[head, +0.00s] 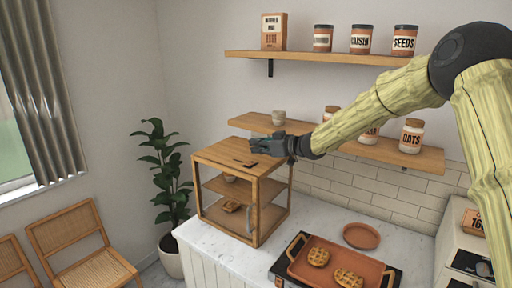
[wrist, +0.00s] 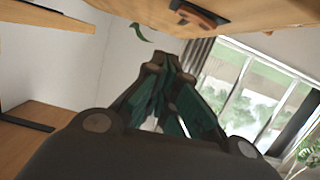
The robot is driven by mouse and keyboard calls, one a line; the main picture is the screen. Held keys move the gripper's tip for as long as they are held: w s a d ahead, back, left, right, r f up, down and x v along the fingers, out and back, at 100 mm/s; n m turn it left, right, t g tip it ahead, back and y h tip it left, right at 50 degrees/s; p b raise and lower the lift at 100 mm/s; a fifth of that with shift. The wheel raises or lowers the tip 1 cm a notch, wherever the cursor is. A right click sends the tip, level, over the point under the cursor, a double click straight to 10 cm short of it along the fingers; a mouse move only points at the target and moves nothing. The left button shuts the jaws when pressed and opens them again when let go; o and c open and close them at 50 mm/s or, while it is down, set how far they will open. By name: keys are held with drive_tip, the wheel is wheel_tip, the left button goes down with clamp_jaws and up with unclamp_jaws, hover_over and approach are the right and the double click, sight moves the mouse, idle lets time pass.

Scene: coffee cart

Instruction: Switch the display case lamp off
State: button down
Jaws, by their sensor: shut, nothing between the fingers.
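The wooden display case (head: 256,212) stands on the counter, with open shelves inside. A small dark switch (head: 249,165) sits on its top board near the front edge. In the wrist view the switch (wrist: 200,13) shows as a dark plate with a reddish-brown rocker, on the wooden top at the upper edge. My gripper (head: 254,143) is shut and empty, over the back part of the case top. In the wrist view my gripper's fingertips (wrist: 166,62) lie below and left of the switch, apart from it in the picture. Whether the lamp is lit cannot be told.
A wooden shelf (head: 425,156) with a cup and jars runs behind the case, close to my arm. A higher shelf (head: 290,55) holds more jars. A tray (head: 300,268) with waffles lies to the right on the counter. A plant (head: 163,165) stands left.

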drive_tip(key=shift+s+d+r+b, duration=0.1)
drive_tip(key=shift+d+b, duration=0.2)
drive_tip(key=shift+b, duration=0.05)
drive_tip(key=b+v, duration=0.3)
drive_tip(key=v, duration=0.6)
drive_tip(key=shift+d+r, duration=0.2)
drive_tip(key=shift+d, duration=0.05)
